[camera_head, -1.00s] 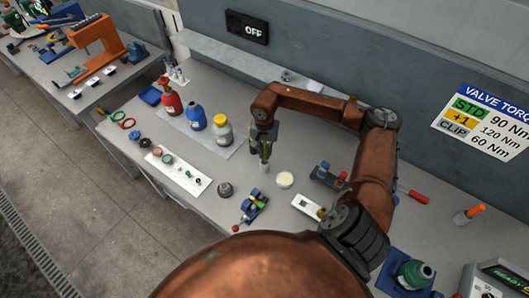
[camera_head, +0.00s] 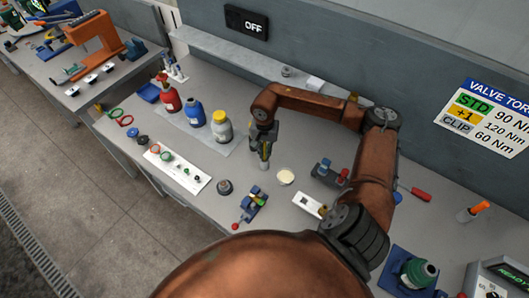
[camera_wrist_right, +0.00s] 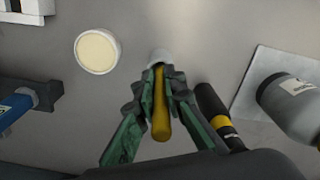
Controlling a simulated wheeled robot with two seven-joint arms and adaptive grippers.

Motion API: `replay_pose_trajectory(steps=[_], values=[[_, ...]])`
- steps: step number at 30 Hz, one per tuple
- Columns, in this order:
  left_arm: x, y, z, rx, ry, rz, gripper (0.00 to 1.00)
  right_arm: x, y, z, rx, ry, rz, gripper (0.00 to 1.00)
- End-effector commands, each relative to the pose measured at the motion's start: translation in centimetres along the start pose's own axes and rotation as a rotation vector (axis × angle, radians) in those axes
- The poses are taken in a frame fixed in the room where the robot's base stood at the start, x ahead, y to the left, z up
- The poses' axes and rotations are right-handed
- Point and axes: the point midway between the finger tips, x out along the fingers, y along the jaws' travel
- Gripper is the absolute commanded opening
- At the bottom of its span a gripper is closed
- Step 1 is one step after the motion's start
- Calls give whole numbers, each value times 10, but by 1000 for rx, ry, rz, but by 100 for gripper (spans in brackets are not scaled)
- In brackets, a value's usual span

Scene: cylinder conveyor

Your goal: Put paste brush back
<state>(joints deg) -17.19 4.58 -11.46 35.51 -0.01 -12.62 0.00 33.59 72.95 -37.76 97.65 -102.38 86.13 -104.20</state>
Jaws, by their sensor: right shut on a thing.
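My right gripper (camera_head: 263,143) is over the bench near its middle. In the right wrist view (camera_wrist_right: 160,85) its green-lined fingers are shut around the yellow handle of the paste brush (camera_wrist_right: 161,115). The brush's pale grey end (camera_wrist_right: 160,58) points away from the wrist; the head view shows a small pale end below the fingers (camera_head: 264,165). I cannot tell whether it touches the bench. A round pot of cream paste (camera_head: 286,177) stands apart, to the right of the brush; it also shows in the wrist view (camera_wrist_right: 97,51). My left gripper is not in view.
A black cylinder with a yellow band (camera_wrist_right: 217,117) lies close beside the fingers. Red (camera_head: 169,99), blue (camera_head: 196,117) and yellow-capped grey (camera_head: 221,128) bottles stand left. A blue-and-black fixture (camera_head: 325,172) stands right of the pot. A white parts strip (camera_head: 178,169) lies front left.

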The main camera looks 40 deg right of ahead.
Motion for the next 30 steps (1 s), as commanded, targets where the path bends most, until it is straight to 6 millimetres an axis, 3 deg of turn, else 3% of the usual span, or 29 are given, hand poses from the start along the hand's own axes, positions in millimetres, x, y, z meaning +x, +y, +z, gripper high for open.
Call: replay_pose_trajectory(steps=[25,26,30], values=[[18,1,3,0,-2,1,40,21,0,0,0,0,0,0],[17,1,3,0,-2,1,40,20,0,0,0,0,0,12],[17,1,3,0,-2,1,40,20,0,0,0,0,0,21]])
